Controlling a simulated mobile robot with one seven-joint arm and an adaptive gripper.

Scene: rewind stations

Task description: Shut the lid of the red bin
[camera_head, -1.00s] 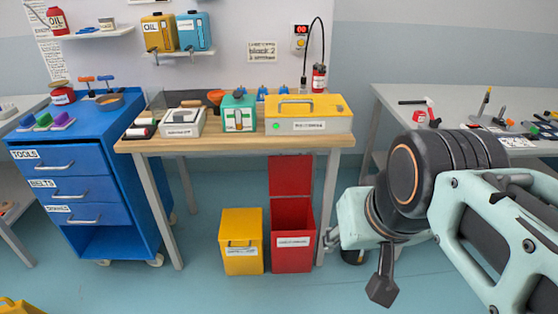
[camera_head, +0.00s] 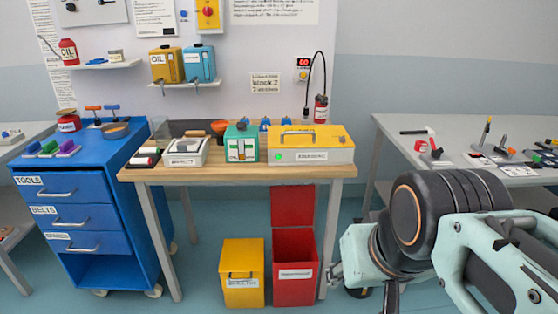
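The red bin (camera_head: 296,283) stands on the floor under the wooden workbench. Its red lid (camera_head: 292,206) is open and stands upright at the back of the bin, reaching up to the underside of the bench. My arm comes in from the right. My gripper (camera_head: 335,272) shows only in small part, just right of the red bin near its upper right side, mostly hidden behind my own arm links. I cannot tell whether its fingers are open or shut, or whether it touches the bin.
A yellow bin (camera_head: 242,284) with its lid shut stands left of the red bin. The wooden workbench (camera_head: 240,173) overhangs both, with a leg (camera_head: 331,235) close to the red bin's right. A blue drawer cart (camera_head: 85,215) is at left and a grey table (camera_head: 465,190) at right.

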